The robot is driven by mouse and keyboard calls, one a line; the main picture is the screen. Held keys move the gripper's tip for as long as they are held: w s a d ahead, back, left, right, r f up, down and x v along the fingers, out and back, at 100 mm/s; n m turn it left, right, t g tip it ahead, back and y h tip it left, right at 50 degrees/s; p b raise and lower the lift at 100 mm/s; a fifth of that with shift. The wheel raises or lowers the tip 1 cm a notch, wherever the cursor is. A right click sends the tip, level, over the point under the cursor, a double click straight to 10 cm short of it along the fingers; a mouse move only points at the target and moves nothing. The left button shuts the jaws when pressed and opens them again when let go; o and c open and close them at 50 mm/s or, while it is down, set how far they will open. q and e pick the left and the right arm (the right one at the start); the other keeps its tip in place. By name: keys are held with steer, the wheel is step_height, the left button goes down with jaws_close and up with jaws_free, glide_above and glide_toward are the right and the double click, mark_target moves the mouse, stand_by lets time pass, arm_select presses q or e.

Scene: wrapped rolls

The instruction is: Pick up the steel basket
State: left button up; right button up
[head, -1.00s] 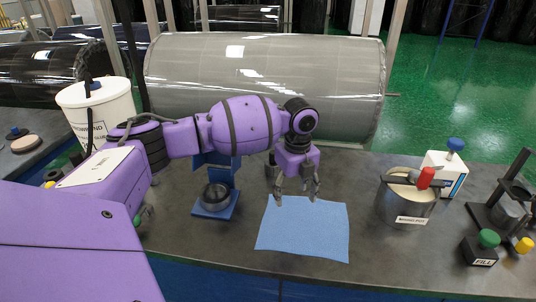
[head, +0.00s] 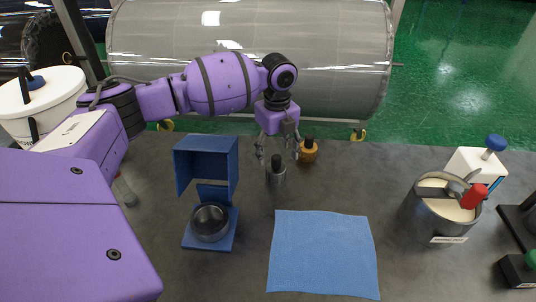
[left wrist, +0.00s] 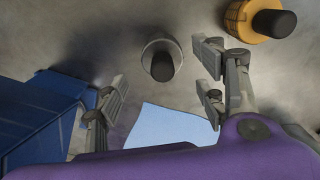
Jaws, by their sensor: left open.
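A round, open steel cup (head: 210,222), which looks like the steel basket, sits on the base of a blue stand (head: 205,160) left of centre in the head view. My left gripper (head: 279,152) is open and empty, pointing down, to the right of and farther back than the cup. Below its fingers stands a grey metal cylinder with a black top (head: 276,178). In the left wrist view this cylinder (left wrist: 160,60) lies between the spread fingers of the gripper (left wrist: 162,78), and the blue stand (left wrist: 45,115) is at left. The cup does not show there. My right gripper is out of view.
An orange piece with a black knob (head: 308,152) stands just right of the gripper. A blue cloth (head: 322,255) lies flat in front. A steel pot with a red-handled tool (head: 425,215) and a white bottle (head: 477,165) stand at right. Bare table separates cloth and pot.

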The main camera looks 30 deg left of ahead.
mark_target(276, 157)
arm_select(q)
steer(key=shift+f, duration=0.2)
step_height(276, 157, down, 3)
steer(key=shift+r, duration=0.2)
step_height(276, 157, down, 4)
steer(key=shift+a+r, duration=0.1)
steer(key=shift+r, duration=0.05)
steer(key=shift+f, duration=0.45)
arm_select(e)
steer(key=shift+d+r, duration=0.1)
